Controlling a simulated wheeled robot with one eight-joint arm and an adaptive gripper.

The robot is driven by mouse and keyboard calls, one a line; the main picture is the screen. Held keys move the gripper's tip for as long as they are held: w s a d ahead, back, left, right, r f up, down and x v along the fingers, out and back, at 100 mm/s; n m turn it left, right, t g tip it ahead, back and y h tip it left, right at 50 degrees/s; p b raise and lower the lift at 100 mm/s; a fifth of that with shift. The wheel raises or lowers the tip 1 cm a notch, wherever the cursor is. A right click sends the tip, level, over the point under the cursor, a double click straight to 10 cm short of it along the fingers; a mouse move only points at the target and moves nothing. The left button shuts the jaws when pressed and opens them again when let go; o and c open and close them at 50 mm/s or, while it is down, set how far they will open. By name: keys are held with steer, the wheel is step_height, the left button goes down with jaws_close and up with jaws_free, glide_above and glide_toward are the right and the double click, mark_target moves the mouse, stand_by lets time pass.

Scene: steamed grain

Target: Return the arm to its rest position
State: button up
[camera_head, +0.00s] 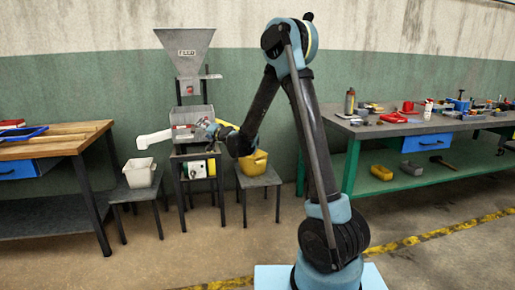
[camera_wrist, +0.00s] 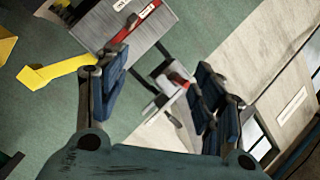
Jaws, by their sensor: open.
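My arm rises from its pale blue base at the front and bends at a high elbow in the head view. Its forearm reaches down and away toward the grey feed machine (camera_head: 196,52). My gripper (camera_head: 214,128) is small there, beside the machine's middle box, and I cannot tell whether it touches. In the wrist view my gripper (camera_wrist: 160,92) has its two blue-padded fingers wide apart, with nothing held between them. Beyond the fingers are a grey metal box (camera_wrist: 150,30) with a red strip and a yellow chute (camera_wrist: 52,74).
A white bucket (camera_head: 140,173) and a yellow bin (camera_head: 255,163) stand on stools beside the machine. A wooden workbench (camera_head: 60,138) is at left. A green-legged bench (camera_head: 425,128) with several tools is at right. The floor in front is clear.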

steer(key=s+d+r+n+g+h, duration=0.25)
steer(key=s+d+n+g, duration=0.2)
steer(key=s+d, duration=1.45)
steer(key=s+d+f+g+h, duration=0.2)
steer(key=s+d+f, duration=0.3)
steer(key=s+d, duration=0.3)
steer(key=s+d+f+g+h, duration=0.2)
steer(key=s+d+f, duration=0.3)
steer(key=s+d, duration=0.4)
steer(key=s+d+f+g+h, duration=0.3)
steer(key=s+d, duration=0.6)
steer(key=s, duration=0.5)
step_height(320, 180, down, 2)
steer(key=shift+f+m+h, duration=0.2)
steer(key=shift+m+h, duration=0.25)
steer(key=shift+h, duration=0.1)
